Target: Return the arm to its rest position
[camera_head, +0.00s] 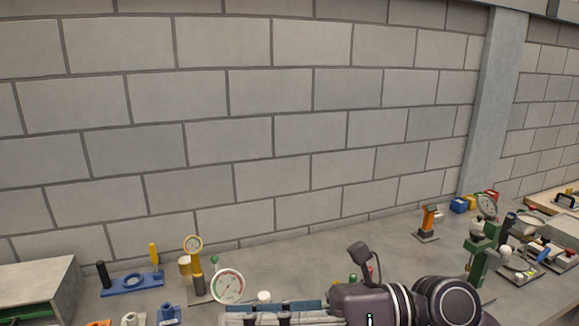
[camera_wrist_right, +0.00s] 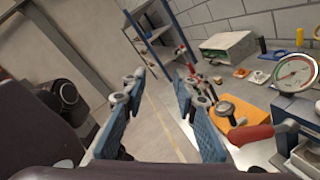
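My right arm crosses the bottom of the head view from the right, in front of the bench. My right gripper (camera_head: 268,312) is at its left end, with blue finger pads partly cut by the frame edge. In the right wrist view the two blue fingers of my right gripper (camera_wrist_right: 160,98) stand well apart with nothing between them. An orange block (camera_wrist_right: 240,126) with a dark knob and a red-handled tool (camera_wrist_right: 250,134) show to the right of the fingers. My left gripper is in neither view.
The grey bench (camera_head: 330,250) runs along the block wall. A round dial gauge (camera_head: 228,286), a blue base (camera_head: 132,283), an orange tool (camera_head: 428,222) and a green stand (camera_head: 481,254) stand on it. A shelf rack (camera_wrist_right: 150,42) is beyond the fingers. The mid-back bench is clear.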

